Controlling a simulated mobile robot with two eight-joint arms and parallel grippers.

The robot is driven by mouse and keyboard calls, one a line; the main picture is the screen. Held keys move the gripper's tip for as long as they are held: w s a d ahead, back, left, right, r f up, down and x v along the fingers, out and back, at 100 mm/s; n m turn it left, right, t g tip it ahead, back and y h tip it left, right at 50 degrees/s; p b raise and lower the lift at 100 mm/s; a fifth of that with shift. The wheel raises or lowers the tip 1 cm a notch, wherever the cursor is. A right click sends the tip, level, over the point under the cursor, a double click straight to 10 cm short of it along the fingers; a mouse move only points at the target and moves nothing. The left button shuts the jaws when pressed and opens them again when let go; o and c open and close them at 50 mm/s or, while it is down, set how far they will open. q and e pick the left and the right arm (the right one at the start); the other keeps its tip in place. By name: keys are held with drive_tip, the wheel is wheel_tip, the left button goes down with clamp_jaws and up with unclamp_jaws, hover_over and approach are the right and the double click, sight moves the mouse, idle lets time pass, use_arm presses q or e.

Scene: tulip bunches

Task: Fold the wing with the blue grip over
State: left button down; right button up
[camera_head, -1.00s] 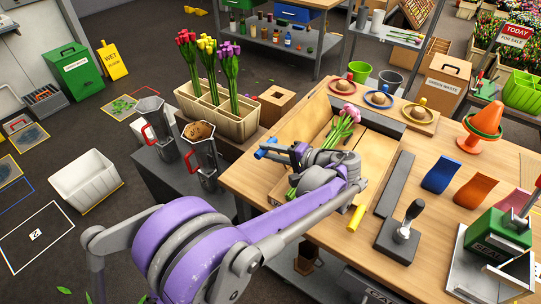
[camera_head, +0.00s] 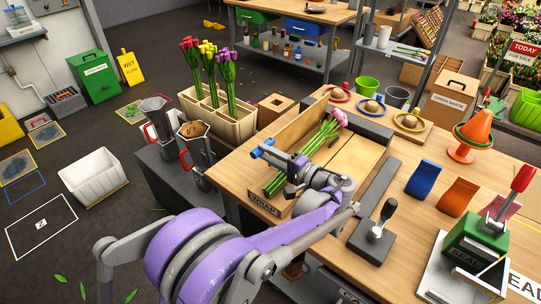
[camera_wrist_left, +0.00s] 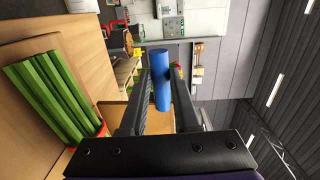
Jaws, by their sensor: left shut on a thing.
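The blue grip (camera_head: 263,148) shows at the left edge of the wooden wrapping station marked WRAP (camera_head: 265,203). My left gripper (camera_head: 276,152) is shut on it. In the left wrist view the blue grip (camera_wrist_left: 161,82) stands as a blue cylinder between the fingers. The wing carrying it is partly hidden by my gripper and arm, so its exact tilt is hard to tell. A bunch of pink tulips (camera_head: 325,137) lies in the station, with green stems towards the near side. The stems also show in the left wrist view (camera_wrist_left: 45,98). My right gripper is out of view.
A planter with tulip bunches (camera_head: 222,126) and two metal jugs (camera_head: 196,152) stand left of the station. A dark lever tool (camera_head: 375,237), blue and orange holders (camera_head: 422,180), an orange cone (camera_head: 474,135) and a green sealer (camera_head: 478,240) occupy the table's right side.

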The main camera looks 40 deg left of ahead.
use_arm(q)
drive_tip(key=shift+s+d+f, duration=0.15)
drive_tip(key=shift+d+f, duration=0.6)
drive_tip(key=shift+d, duration=0.15)
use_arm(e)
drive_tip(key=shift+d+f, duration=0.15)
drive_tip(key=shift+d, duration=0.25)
use_arm(q)
drive_tip(key=shift+d, duration=0.1)
drive_tip(key=c, duration=0.9)
unclamp_jaws()
drive_tip(key=shift+o, duration=1.2)
drive_tip(key=shift+a+f, duration=0.15)
drive_tip(key=shift+a, duration=0.2)
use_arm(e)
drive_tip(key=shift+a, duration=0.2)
use_arm(q)
drive_tip(key=shift+d, duration=0.2)
drive_tip(key=d, duration=1)
drive_tip(key=shift+s+d+r, duration=0.35)
drive_tip(key=shift+r, duration=0.1)
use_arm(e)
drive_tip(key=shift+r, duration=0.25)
